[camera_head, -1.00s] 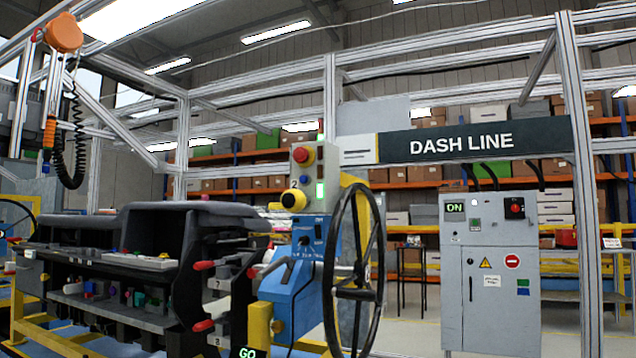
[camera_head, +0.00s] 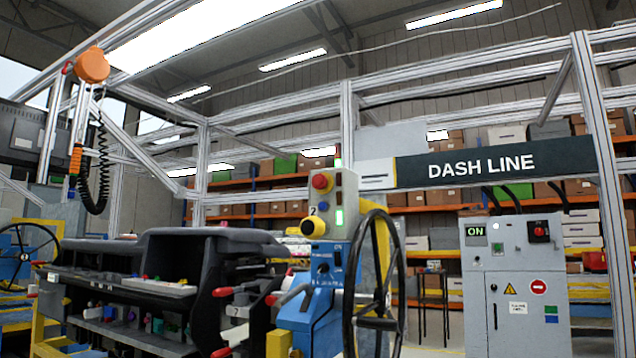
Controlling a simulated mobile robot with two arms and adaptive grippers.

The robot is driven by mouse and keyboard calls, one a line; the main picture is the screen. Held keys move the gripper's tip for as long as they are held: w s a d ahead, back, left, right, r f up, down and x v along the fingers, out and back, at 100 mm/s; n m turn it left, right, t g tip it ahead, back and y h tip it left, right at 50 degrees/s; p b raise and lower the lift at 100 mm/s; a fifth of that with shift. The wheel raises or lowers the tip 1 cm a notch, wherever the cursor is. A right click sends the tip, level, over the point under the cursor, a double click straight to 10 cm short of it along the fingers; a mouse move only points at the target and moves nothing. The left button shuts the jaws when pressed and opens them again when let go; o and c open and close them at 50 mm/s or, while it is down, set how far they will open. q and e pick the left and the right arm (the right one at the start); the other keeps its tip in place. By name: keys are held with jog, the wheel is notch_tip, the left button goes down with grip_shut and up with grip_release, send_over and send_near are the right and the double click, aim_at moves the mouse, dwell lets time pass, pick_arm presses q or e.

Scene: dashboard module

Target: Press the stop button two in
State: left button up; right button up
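The stop button two (camera_head: 322,182) is a red mushroom button at the top of a grey control box (camera_head: 345,205) marked "2". The box stands on a blue post (camera_head: 325,275) near the middle of the head view. Neither of my grippers shows in the head view.
A large black handwheel (camera_head: 374,285) stands right of the post. The dark dashboard module (camera_head: 205,245) with red handles is to the left. A grey cabinet (camera_head: 515,285) reading "ON" stands at right. An orange tool balancer (camera_head: 92,65) hangs at upper left.

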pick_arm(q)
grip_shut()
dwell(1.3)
